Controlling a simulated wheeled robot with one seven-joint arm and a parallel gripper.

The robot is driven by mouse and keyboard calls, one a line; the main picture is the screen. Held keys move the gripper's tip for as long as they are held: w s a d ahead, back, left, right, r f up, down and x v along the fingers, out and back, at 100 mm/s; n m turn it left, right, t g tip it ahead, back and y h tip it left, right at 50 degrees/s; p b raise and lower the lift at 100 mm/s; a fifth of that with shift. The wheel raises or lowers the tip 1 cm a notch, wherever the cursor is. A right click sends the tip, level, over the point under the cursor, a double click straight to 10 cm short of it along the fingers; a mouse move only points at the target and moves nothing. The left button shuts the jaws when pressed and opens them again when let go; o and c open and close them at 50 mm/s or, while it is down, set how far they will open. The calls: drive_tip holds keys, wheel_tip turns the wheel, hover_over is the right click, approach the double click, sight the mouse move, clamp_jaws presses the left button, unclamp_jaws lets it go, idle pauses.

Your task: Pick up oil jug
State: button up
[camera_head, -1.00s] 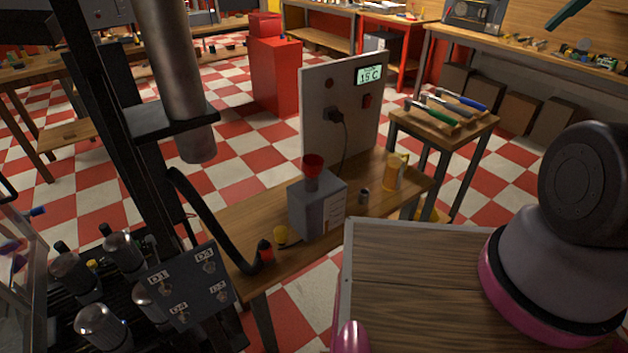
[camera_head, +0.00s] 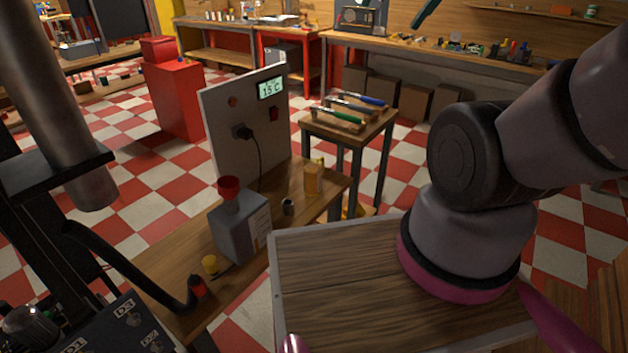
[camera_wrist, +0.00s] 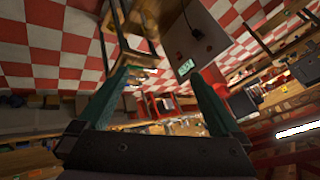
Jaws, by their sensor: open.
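An amber jug with a side handle (camera_head: 313,178), the likeliest oil jug, stands upright on the wooden bench (camera_head: 180,240) in the head view. A grey canister (camera_head: 240,232) with a red funnel-shaped top stands nearer on the same bench. In the head view a teal piece at the top edge looks like part of a finger.
A white panel (camera_head: 225,130) with a "15 C" display stands behind the canister. A small metal cup (camera_head: 288,206) sits between canister and jug. A stool-like table (camera_head: 345,128) with screwdrivers is behind the jug. A black hose (camera_head: 130,270) arches at left.

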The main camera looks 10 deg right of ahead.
drive_tip(key=m+t+y, duration=0.2)
drive_tip(key=m+y, duration=1.1)
drive_tip(key=m, duration=0.5)
hover_over(312, 166)
drive_tip(key=s+d, duration=0.1)
drive_tip(key=s, duration=0.4)
wheel_tip(312, 166, down, 41)
drive_tip(key=s+d+f+m+t+h, duration=0.1)
drive_tip(key=d+f+m+t+h, duration=0.25)
drive_tip(key=f, duration=0.55)
drive_tip(key=d+f+m+t+h, duration=0.2)
drive_tip(key=f+m, duration=0.2)
drive_tip(key=f, duration=0.4)
drive_tip(key=shift+y, duration=0.25)
drive_tip(key=x, duration=1)
drive_tip(key=shift+a+f, duration=0.2)
drive_tip(key=shift+a, duration=0.05)
clamp_jaws()
